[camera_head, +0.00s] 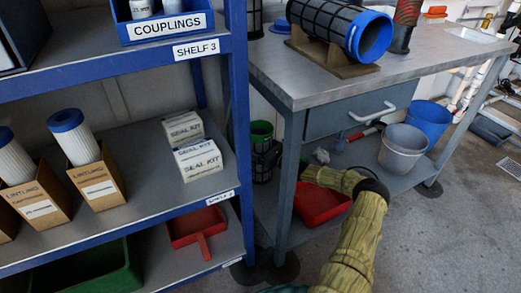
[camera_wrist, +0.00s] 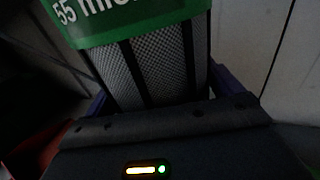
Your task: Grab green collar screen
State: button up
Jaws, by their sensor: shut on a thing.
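The green collar screen (camera_head: 262,131) stands upright on the lower shelf under the workbench, left of its front leg. In the wrist view its green collar (camera_wrist: 130,20), printed with "55" and cut-off letters, tops a grey mesh body with dark ribs. My gripper (camera_wrist: 163,92) is shut on the mesh body below the collar, with blue finger parts on both sides. In the head view my arm in its yellow-green sleeve reaches in from the lower right, and the bench leg hides the gripper. The contact faces are hidden.
The grey bench leg (camera_head: 286,190) stands right beside the screen, and the blue shelf post (camera_head: 238,110) is close on its left. A red tray (camera_head: 318,204) lies near my forearm. Grey (camera_head: 402,150) and blue (camera_head: 430,122) buckets stand further right.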

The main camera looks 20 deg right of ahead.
notch_tip(320, 180, up, 10)
jog(key=p, duration=0.4)
jog(key=shift+f+p, duration=0.1)
jog(key=shift+p, duration=0.3)
jog(key=p+v, duration=0.8)
jog(key=v, duration=1)
